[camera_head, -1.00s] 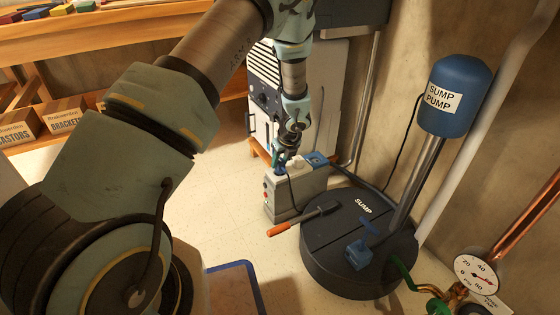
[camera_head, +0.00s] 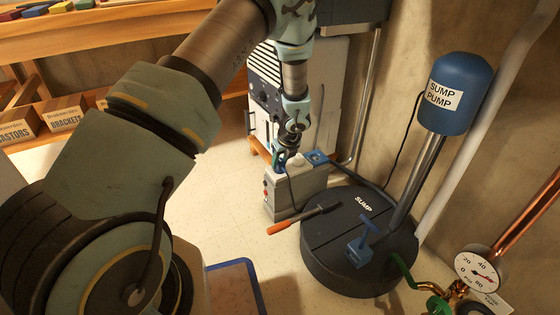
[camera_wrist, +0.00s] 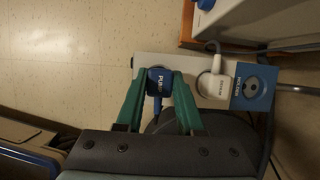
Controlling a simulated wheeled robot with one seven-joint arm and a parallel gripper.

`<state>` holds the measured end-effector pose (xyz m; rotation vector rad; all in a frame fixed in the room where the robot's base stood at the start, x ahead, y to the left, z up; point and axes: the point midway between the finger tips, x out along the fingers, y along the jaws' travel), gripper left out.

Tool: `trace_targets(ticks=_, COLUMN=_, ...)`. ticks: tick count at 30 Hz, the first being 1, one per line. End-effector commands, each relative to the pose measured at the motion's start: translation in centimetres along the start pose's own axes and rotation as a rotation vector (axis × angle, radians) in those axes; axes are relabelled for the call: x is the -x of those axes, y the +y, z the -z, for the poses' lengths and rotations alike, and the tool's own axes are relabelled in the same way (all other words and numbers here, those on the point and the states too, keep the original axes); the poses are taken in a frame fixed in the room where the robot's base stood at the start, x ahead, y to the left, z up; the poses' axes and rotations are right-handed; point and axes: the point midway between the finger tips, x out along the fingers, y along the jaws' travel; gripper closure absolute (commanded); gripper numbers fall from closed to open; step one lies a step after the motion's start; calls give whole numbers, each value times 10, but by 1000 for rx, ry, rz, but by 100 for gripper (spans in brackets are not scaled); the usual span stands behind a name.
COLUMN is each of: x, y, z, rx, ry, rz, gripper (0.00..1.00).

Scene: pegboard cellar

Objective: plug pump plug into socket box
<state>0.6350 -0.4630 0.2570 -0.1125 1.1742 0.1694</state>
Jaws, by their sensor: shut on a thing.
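My gripper (camera_wrist: 159,78), with green fingers, is shut on the blue pump plug (camera_wrist: 158,84), labelled "PUMP", in the wrist view. A dark cable runs down from the plug. The grey socket box (camera_head: 296,197) stands on the floor beside the sump. A white plug (camera_wrist: 214,86) sits in its top, to the right of my fingers. In the head view my gripper (camera_head: 284,160) is over the left end of the box. The plug's height above the box is hard to tell.
A round black sump lid (camera_head: 330,262) and the blue sump pump (camera_head: 457,95) are to the right. A tool with an orange handle (camera_head: 283,228) lies by the lid. A white cabinet (camera_head: 322,100) stands behind the box. The tiled floor (camera_head: 220,210) to the left is clear.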

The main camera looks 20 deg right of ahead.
Motion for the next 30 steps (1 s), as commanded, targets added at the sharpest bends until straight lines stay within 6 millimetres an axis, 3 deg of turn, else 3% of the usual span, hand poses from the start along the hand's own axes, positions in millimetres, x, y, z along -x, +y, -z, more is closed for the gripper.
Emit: trace_targets(ticks=30, x=-8, y=0, z=3, rx=0, ry=0, rz=1, gripper=100)
